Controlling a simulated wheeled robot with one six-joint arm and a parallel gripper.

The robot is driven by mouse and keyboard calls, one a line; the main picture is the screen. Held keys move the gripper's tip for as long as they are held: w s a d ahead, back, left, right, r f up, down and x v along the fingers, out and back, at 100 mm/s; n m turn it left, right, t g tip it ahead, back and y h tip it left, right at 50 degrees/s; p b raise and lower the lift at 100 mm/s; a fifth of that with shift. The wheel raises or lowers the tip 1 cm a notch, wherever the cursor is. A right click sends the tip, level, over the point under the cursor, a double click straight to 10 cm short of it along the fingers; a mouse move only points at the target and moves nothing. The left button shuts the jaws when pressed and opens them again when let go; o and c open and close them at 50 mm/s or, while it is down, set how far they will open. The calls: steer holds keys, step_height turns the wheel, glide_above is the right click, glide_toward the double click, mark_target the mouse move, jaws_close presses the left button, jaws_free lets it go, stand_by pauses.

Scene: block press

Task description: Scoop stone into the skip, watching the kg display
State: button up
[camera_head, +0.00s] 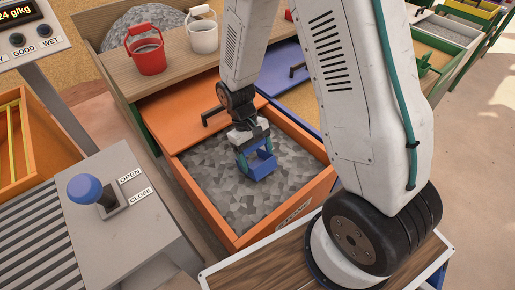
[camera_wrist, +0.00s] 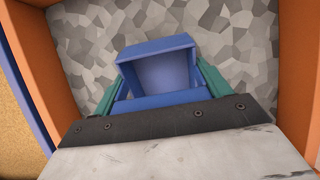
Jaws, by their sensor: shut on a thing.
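My gripper (camera_head: 243,150) is shut on a blue scoop (camera_head: 262,163) inside the orange stone bin (camera_head: 222,224). The grey stone (camera_head: 210,167) fills the bin in a broad layer. In the wrist view, the scoop (camera_wrist: 158,70) sits between the green fingers (camera_wrist: 163,88), with its open box facing the camera and no stone visible inside. The scoop is at or just above the stone; I cannot tell whether it touches.
The bin's orange lid (camera_head: 180,112) is slid back behind the scoop. A red bucket (camera_head: 146,55) and a white bucket (camera_head: 202,36) stand on a wooden shelf behind. A blue-knobbed OPEN/CLOSE lever (camera_head: 86,190) stands on a grey box at left. Orange bin walls (camera_wrist: 292,75) flank the scoop.

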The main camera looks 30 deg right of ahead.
mark_target(251, 163)
steer(key=f, duration=0.4)
steer(key=shift+w+a, duration=0.1)
steer(key=shift+w, duration=0.3)
steer(key=w, duration=0.1)
steer(key=w+f+t, duration=0.1)
steer(key=w, duration=0.1)
steer(key=w+a+f+t, duration=0.1)
steer(key=shift+w+y, duration=0.25)
steer(key=shift+y, duration=0.05)
steer(key=shift+s+d+t, duration=0.15)
steer(key=shift+s+t, duration=0.25)
steer(key=shift+t, duration=0.1)
steer(key=t, duration=0.1)
steer(key=s+t, duration=0.1)
steer(key=shift+s+d+f+t+y, duration=0.15)
steer(key=shift+s+f+t+y, duration=0.05)
steer(key=shift+f+t+y, duration=0.1)
steer(key=shift+w+r, duration=0.15)
steer(key=shift+r, duration=0.35)
steer(key=r, duration=0.6)
steer(key=s+r, duration=0.1)
steer(key=r, duration=0.6)
steer(key=s+r, duration=0.1)
steer(key=r, duration=0.6)
steer(key=shift+d+r, duration=0.1)
steer(key=shift+d, duration=0.05)
